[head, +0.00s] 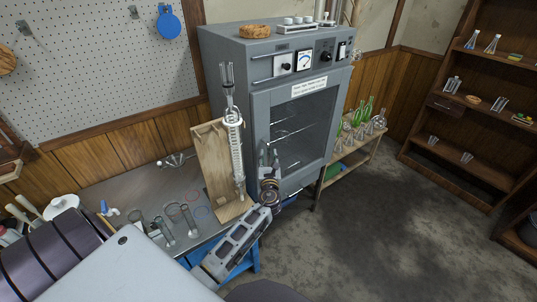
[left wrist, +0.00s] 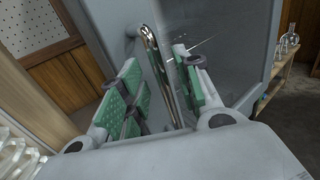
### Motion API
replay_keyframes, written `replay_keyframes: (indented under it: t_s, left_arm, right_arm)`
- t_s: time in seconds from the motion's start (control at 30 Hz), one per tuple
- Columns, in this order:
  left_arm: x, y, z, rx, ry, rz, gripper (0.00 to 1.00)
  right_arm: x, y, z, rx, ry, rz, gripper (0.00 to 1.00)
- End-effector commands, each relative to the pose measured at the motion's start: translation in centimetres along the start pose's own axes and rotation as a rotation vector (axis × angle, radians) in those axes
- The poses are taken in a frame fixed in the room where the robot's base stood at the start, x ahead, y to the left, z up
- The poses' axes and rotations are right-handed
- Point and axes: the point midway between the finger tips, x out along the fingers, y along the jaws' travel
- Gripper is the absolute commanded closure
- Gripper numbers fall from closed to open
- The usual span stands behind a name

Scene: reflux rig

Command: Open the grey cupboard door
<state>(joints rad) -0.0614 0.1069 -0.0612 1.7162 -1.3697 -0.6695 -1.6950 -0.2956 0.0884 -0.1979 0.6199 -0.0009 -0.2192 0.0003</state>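The grey cupboard (head: 228,75) stands against the wall in the head view. Its door (head: 260,118) has a glass window and a label above it, and looks shut. In the left wrist view, the upright chrome handle (left wrist: 153,50) stands on the grey door frame. My left gripper (head: 268,160) is at the lower left of the door. Its green-padded fingers (left wrist: 160,90) are open, one on each side of the handle, with a gap visible. Whether a pad touches the handle is unclear. My right gripper is out of view.
A wooden stand with a glass condenser (head: 236,150) is close left of my left gripper. Beakers (head: 180,215) stand on the bench. A low shelf with green glassware (head: 357,117) is right of the cupboard. The floor (head: 380,220) in front is clear.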

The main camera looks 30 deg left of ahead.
Motion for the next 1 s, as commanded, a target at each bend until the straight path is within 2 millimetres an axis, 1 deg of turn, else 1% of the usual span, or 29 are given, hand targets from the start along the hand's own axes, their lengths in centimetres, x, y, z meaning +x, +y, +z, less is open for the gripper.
replay_keyframes:
  t_s: [0.1,0.3,0.7,0.73,0.9,1.0]
  left_arm:
    - [1.1,0.0,0.0,0.0,-0.001,0.0,0.67]
    - [2.3,0.0,0.0,0.0,0.0,-0.001,0.67]
    - [2.6,0.0,0.0,0.0,0.0,0.0,0.67]
    - [2.6,0.0,0.0,0.0,0.0,0.0,0.68]
    - [2.6,0.0,0.0,0.0,0.0,0.0,0.9]
    - [2.6,0.0,0.0,0.0,0.0,0.0,1.0]
  right_arm:
    - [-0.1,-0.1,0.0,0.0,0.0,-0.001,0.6]
    - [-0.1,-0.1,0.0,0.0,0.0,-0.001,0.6]
    - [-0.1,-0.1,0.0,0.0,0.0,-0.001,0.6]
    - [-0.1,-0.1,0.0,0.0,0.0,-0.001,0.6]
    - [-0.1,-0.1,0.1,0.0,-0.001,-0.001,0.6]
    - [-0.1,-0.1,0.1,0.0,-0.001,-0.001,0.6]
